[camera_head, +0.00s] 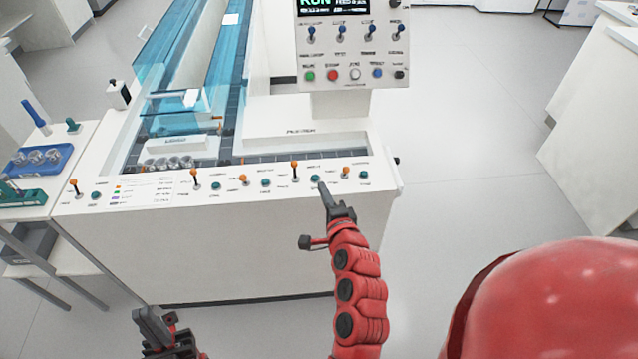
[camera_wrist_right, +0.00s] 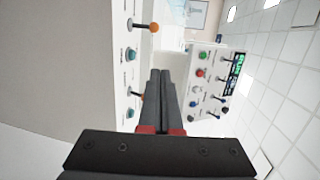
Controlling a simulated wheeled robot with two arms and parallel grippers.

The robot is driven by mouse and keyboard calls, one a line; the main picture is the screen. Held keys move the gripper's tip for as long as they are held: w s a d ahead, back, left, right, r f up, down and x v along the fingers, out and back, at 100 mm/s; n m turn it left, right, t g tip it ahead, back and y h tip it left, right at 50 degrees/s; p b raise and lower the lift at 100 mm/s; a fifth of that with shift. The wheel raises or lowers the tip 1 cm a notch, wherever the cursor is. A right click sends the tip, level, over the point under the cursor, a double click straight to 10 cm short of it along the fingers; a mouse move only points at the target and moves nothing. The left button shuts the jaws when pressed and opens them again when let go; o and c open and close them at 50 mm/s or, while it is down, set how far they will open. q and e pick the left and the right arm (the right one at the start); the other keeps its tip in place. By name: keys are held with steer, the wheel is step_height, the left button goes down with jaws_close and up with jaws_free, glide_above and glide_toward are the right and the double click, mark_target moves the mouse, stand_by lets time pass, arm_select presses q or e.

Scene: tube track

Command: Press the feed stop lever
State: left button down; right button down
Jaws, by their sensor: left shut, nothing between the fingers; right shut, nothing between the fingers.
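A row of orange-tipped levers runs along the front panel of the white machine (camera_head: 230,255), with teal buttons between them. The labels are too small to read, so I cannot tell which is the feed stop lever. My right gripper (camera_head: 323,187) is shut and empty, its tips at the panel's front edge by a teal button (camera_head: 315,179). An upright lever (camera_head: 294,168) is to its left and a low-set lever (camera_head: 346,171) to its right. My left gripper (camera_head: 150,316) is shut, low before the machine.
More levers stand to the left, such as one at the far left (camera_head: 74,184). A control box (camera_head: 352,45) with a screen, blue toggles and coloured buttons rises at the back. A side table (camera_head: 35,208) holds a blue tray (camera_head: 38,160). Floor is clear to the right.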

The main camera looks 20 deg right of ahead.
steer(key=shift+s+r, duration=0.2)
steer(key=shift+s, duration=0.3)
steer(key=shift+s+r, duration=0.15)
steer(key=shift+s, duration=0.3)
steer(key=shift+r, duration=0.1)
